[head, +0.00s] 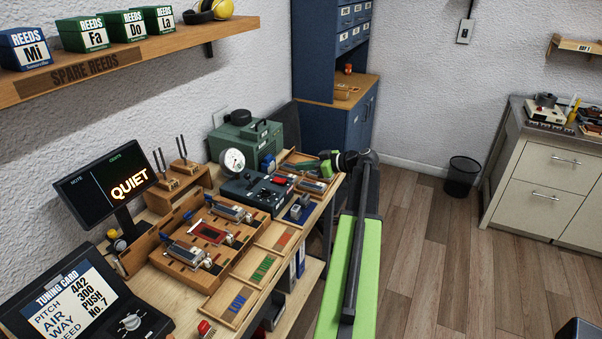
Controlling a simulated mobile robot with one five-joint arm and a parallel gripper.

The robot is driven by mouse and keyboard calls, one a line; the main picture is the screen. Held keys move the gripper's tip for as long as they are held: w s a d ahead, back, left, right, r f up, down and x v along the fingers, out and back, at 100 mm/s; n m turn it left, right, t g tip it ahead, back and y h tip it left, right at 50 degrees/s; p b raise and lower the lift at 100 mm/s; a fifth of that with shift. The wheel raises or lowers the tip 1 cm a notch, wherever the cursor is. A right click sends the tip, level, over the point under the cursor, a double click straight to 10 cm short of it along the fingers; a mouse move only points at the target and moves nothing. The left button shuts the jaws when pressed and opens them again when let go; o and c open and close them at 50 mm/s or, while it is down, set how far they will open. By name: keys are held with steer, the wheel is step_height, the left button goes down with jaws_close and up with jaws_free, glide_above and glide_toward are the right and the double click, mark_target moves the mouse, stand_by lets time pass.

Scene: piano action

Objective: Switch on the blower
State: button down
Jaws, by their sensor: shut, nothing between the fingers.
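A green box-shaped machine (262,141), which looks like the blower, stands at the back of the workbench. A round white gauge (233,160) is in front of its left part. A dark control box (250,190) with a red part (280,180) and small knobs sits in front of it. A small blue part (267,163) is at the machine's lower right. My gripper (304,168) is shut and empty, small in view, above the bench's right edge. It points left, to the right of the control box, and looks apart from it. I cannot read any switch position.
Wooden trays (190,255) with reeds and tools cover the bench. A screen (105,186) reads QUIET. A tuning card (70,300) is at lower left. A shelf (130,68) overhangs the bench. A blue cabinet (362,125) stands behind.

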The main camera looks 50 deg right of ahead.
steer(key=b, duration=0.3)
glide_above(289, 185)
steer(key=f, duration=0.3)
steer(key=shift+w+a+f, duration=0.1)
steer(key=shift+w+f, duration=0.05)
steer(key=shift+w, duration=0.2)
steer(key=f+b, duration=0.2)
steer(key=shift+s+f, duration=0.4)
steer(key=shift+f+b, duration=0.3)
steer(key=shift+b, duration=0.25)
